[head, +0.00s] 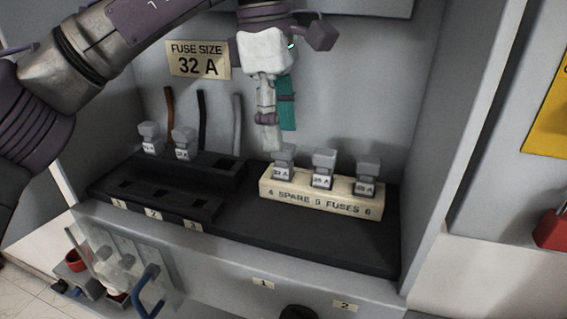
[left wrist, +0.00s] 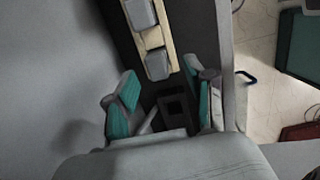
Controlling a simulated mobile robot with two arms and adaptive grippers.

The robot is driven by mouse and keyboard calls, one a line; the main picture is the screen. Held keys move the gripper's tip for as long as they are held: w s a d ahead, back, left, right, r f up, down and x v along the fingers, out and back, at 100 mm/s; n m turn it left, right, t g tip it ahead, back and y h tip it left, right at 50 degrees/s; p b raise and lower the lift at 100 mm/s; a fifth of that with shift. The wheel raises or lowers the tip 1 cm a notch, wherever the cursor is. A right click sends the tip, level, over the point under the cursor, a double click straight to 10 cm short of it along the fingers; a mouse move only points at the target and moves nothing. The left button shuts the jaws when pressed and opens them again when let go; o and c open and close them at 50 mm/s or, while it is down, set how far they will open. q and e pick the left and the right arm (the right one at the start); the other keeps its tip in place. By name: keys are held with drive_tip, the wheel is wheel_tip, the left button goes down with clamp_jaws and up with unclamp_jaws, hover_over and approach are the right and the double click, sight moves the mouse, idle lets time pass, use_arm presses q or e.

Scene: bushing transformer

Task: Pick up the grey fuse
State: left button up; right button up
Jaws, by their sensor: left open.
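Three grey fuses stand upright in the cream spare-fuse block: a left one (head: 284,158), a middle one (head: 323,165) and a right one (head: 367,176). The left label seems to read 32 A. Two more grey fuses, one (head: 150,137) and another (head: 183,142), stand at the back of the black holder on the left. My left gripper (head: 277,132) points down, open and empty, just above and behind the left spare fuse in the head view. In the left wrist view, its teal-padded fingers (left wrist: 163,106) are apart, with a black socket (left wrist: 174,108) beyond them. Two grey fuse tops (left wrist: 157,64) show ahead. My right gripper is out of view.
The cream block (head: 318,199) reads "4 spare 5 fuses 6". The black holder (head: 170,200) has empty slots numbered 1 to 3. Brown, black and grey cables rise behind it. Cabinet walls enclose both sides; a "32 A" sign (head: 198,60) is on the back wall.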

sight(283, 168)
use_arm(q)
drive_tip(key=f, duration=0.3)
drive_tip(key=shift+w+d+f+p, duration=0.2)
drive_tip(key=shift+f+p, duration=0.1)
drive_tip(key=shift+p, duration=0.05)
drive_tip(key=shift+f, duration=0.15)
clamp_jaws()
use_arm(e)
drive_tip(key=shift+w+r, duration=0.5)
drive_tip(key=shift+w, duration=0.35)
